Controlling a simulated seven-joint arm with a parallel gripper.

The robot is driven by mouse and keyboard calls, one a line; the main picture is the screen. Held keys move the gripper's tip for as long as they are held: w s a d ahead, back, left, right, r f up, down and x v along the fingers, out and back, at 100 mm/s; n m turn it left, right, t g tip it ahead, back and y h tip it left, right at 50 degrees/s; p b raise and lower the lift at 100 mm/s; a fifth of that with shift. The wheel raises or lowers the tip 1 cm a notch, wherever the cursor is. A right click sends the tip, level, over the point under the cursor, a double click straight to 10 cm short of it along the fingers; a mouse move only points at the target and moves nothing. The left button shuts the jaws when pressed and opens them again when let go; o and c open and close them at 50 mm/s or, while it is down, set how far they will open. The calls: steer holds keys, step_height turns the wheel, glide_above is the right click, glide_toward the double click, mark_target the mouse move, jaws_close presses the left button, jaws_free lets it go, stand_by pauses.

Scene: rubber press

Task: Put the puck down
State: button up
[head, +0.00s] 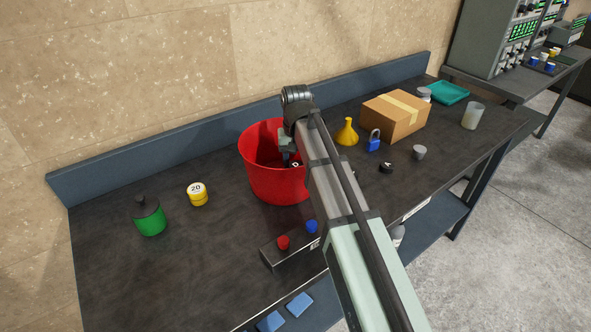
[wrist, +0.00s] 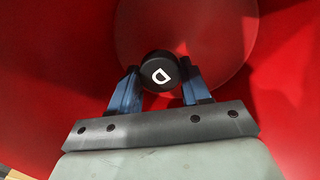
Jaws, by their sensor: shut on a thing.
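A black puck (wrist: 160,72) marked with a white letter D is held between the blue fingers of my gripper (wrist: 160,85) in the wrist view. In the head view my gripper (head: 291,160) reaches down into a red bucket (head: 279,184), and the puck (head: 296,164) shows in part beside my arm. The bucket's red wall (wrist: 60,60) surrounds the puck in the wrist view, with its round floor (wrist: 190,30) behind. I cannot tell how far above the floor the puck is. A second black puck (head: 386,168) with a white letter lies on the table to the right.
A button box (head: 290,256) stands in front of the bucket.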

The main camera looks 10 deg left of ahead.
mark_target(296, 165)
steer(key=shift+f, duration=1.6)
steer(key=shift+f, duration=0.1)
steer(key=o, duration=1)
steer(key=shift+o, duration=0.2)
step_height(296, 165, up, 12)
steer(key=shift+o, duration=0.4)
